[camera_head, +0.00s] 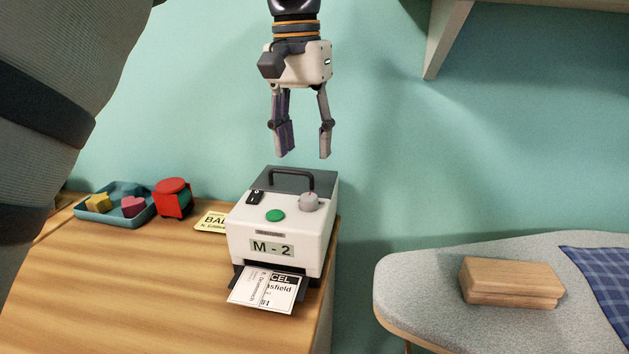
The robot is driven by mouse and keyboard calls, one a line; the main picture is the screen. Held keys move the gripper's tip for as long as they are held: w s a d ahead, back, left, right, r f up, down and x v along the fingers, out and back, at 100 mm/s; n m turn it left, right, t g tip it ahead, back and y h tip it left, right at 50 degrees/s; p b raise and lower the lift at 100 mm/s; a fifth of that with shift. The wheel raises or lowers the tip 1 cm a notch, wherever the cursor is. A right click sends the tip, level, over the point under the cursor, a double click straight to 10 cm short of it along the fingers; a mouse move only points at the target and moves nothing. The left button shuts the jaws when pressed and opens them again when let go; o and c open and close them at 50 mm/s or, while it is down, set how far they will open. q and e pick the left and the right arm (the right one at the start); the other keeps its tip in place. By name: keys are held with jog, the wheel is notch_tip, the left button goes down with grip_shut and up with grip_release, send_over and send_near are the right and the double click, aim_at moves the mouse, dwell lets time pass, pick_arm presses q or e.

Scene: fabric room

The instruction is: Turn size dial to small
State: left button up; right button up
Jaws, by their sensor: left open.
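A white label machine (285,235) with a dark top and a black handle stands at the right end of the wooden table. A small grey dial (309,202) sits on its upper face at the right, beside a green button (275,216) and a black switch (254,197). The dial's setting is too small to read. My left gripper (304,157) points down above the machine, with its fingers apart and empty. It is clear of the handle and the dial. My right gripper is not in view.
A printed label (266,289) sticks out of the machine's front. A blue tray (98,214) with small shapes, a red object (172,198) and a yellow card (211,222) are to the left. An ironing board (430,275) with a wooden block (511,283) is at right.

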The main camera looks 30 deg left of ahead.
aim_at(308, 196)
pick_arm(q)
jog(key=f, duration=0.9)
jog(key=shift+d, duration=0.25)
grip_shut()
